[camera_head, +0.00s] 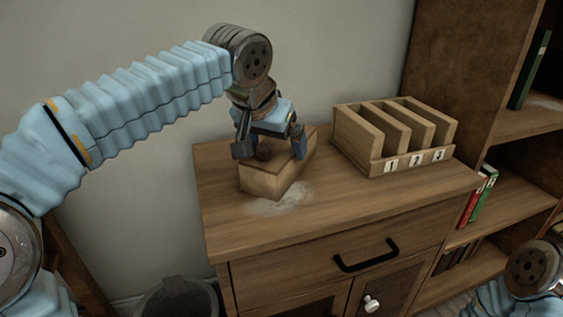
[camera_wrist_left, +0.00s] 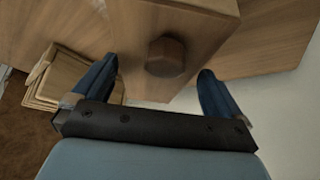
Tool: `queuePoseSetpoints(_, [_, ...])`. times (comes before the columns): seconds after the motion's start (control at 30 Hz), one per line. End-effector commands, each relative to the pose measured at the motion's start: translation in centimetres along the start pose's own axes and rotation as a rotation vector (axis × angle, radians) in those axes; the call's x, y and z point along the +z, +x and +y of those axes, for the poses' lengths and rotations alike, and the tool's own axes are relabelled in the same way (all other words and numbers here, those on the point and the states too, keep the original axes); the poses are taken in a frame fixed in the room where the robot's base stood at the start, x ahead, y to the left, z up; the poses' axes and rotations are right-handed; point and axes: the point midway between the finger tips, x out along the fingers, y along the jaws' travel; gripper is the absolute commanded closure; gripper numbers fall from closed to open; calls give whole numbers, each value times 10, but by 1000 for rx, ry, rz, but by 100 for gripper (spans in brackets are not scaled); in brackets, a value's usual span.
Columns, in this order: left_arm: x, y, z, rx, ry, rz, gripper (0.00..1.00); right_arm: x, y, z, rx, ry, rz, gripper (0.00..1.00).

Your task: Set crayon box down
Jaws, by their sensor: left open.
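The crayon box appears to be the wooden block-like box (camera_head: 275,180) with a dark knob on top, resting on the left part of the wooden cabinet top (camera_head: 330,205). My left gripper (camera_head: 270,150) is above it, pointing down, with its fingers apart on either side of the knob. In the left wrist view the box (camera_wrist_left: 205,32) is just beyond the open fingers. The knob (camera_wrist_left: 166,57) stands between the fingers, with visible gaps on both sides. My right gripper is outside the picture; only part of my right arm shows at the lower right.
A wooden slotted holder (camera_head: 375,160) labelled 1, 2, 3 stands at the back right of the cabinet top. A pale smudge (camera_head: 280,200) lies in front of the box. A bookshelf (camera_head: 510,215) stands at the right, and a dark bin (camera_head: 178,298) on the floor. The cabinet's front right is clear.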

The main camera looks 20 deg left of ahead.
Motion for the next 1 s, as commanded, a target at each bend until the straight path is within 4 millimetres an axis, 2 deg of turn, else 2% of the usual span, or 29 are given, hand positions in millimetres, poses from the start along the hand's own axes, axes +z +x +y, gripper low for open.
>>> queuePoseSetpoints(0.3, [-7, 46, 3, -1, 0, -3, 0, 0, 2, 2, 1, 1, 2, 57])
queuePoseSetpoints(0.6, [-7, 50, 3, 0, 0, -1, 2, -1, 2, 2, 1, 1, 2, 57])
queuePoseSetpoints(0.9, [-8, 49, 3, 0, 0, 0, 48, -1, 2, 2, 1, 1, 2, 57])
queuePoseSetpoints(0.93, [-8, 49, 3, 0, 0, 0, 51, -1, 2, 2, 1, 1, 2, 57])
queuePoseSetpoints(1.0, [-8, 49, 4, 0, 0, 0, 51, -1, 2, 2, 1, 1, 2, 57])
